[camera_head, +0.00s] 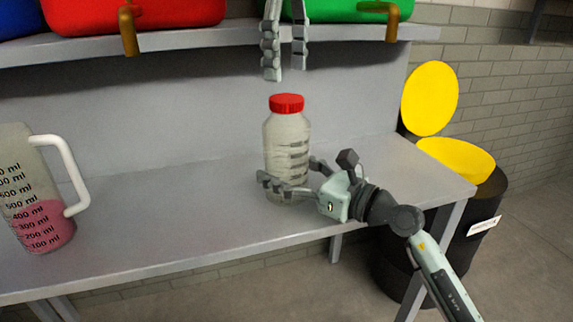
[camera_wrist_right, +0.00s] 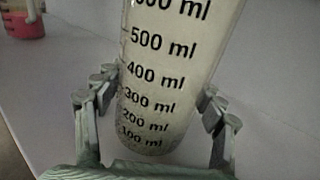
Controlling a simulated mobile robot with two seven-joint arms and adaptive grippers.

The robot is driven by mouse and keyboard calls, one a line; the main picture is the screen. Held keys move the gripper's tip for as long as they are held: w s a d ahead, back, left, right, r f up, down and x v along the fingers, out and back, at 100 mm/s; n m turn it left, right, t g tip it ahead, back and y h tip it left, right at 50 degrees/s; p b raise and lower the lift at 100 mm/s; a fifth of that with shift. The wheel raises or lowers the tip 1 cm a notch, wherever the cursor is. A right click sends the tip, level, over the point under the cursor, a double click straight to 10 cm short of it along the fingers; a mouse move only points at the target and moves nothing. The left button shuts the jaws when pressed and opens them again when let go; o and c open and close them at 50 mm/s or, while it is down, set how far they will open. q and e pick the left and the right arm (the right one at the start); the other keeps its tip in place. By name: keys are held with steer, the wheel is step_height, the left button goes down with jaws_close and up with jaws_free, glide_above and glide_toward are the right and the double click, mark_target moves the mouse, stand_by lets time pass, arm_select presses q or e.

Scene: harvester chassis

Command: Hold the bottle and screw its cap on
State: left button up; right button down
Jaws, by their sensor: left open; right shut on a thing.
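A clear bottle (camera_head: 287,146) with ml marks stands on the grey bench in the head view. A red cap (camera_head: 286,102) sits on its top; I cannot tell how tightly. My right gripper (camera_head: 288,186) is shut around the lower part of the bottle. In the right wrist view its fingers (camera_wrist_right: 165,115) lie on both sides of the bottle (camera_wrist_right: 170,75), whose top is out of frame. My left gripper (camera_head: 285,72) points down above the cap, open and empty, clear of it. Its upper part is cut off by the top of the head view.
A measuring jug (camera_head: 45,225) with pink liquid stands at the left of the bench (camera_head: 170,215). Red (camera_head: 175,14) and green (camera_head: 345,10) containers with brown taps sit on the shelf above. A black bin with a yellow lid (camera_head: 430,98) stands right of the bench.

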mark_target(286, 98)
arm_select(q)
steer(key=shift+f, duration=2.5)
steer(key=shift+c, duration=0.5)
steer(key=c, duration=1.1)
steer(key=m, duration=0.3)
steer(key=o, duration=1.3)
steer(key=shift+r, duration=2.3)
steer(key=shift+c, duration=0.5)
